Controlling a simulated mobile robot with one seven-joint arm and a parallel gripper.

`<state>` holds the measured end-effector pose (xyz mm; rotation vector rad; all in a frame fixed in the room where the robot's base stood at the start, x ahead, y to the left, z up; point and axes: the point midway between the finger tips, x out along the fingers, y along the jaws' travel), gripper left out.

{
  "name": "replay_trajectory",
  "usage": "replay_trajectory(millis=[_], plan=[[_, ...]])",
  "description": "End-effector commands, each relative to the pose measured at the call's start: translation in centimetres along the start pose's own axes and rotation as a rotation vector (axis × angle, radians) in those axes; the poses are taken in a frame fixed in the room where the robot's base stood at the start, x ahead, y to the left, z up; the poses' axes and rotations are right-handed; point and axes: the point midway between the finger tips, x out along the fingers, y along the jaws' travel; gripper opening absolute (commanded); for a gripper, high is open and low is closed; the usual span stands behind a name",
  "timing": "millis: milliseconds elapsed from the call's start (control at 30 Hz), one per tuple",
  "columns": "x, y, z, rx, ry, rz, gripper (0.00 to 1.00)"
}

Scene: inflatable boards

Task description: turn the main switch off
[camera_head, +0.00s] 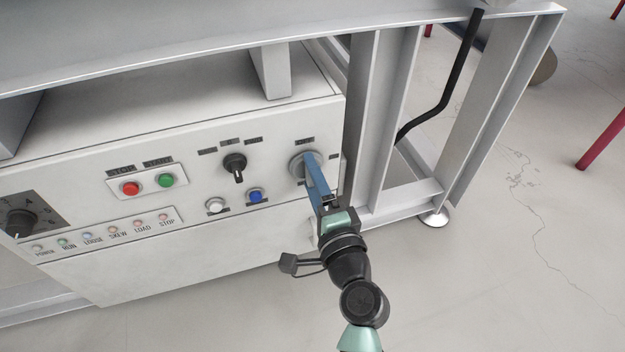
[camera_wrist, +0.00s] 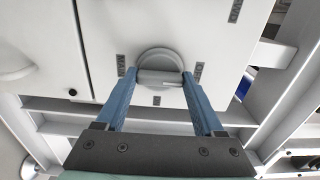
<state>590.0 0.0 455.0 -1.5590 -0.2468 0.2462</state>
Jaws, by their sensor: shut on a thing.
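The main switch (camera_head: 299,166) is a round grey rotary knob on the right end of the white control panel. In the wrist view, the knob (camera_wrist: 160,58) has a raised grip bar across it. Small dark labels surround it; the one to its left (camera_wrist: 121,65) seems to read MAIN. My gripper (camera_head: 311,162) reaches the knob from below with its long blue fingers. In the wrist view, my gripper (camera_wrist: 160,78) has one fingertip at each end of the grip bar and is shut on it. In the head view, the fingers partly hide the knob.
A black selector (camera_head: 234,165), white button (camera_head: 215,205) and blue button (camera_head: 255,195) sit left of the switch. Red (camera_head: 131,188) and green (camera_head: 166,180) buttons lie farther left. A metal frame post (camera_head: 382,120) stands close on the right. The floor below is clear.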

Motion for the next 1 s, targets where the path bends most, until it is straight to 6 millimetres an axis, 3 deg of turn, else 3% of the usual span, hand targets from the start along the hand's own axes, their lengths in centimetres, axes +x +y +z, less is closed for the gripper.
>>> replay_trajectory(millis=[467, 500, 633, 1000], plan=[[-0.07, 0.12, -0.05, -0.016, 0.001, 0.003, 0.14], [-0.07, 0.12, -0.05, -0.017, 0.001, 0.003, 0.75], [-0.05, 0.09, -0.04, -0.015, 0.001, 0.002, 0.99], [-0.8, -0.02, -0.04, -0.013, 0.001, 0.002, 1.0]])
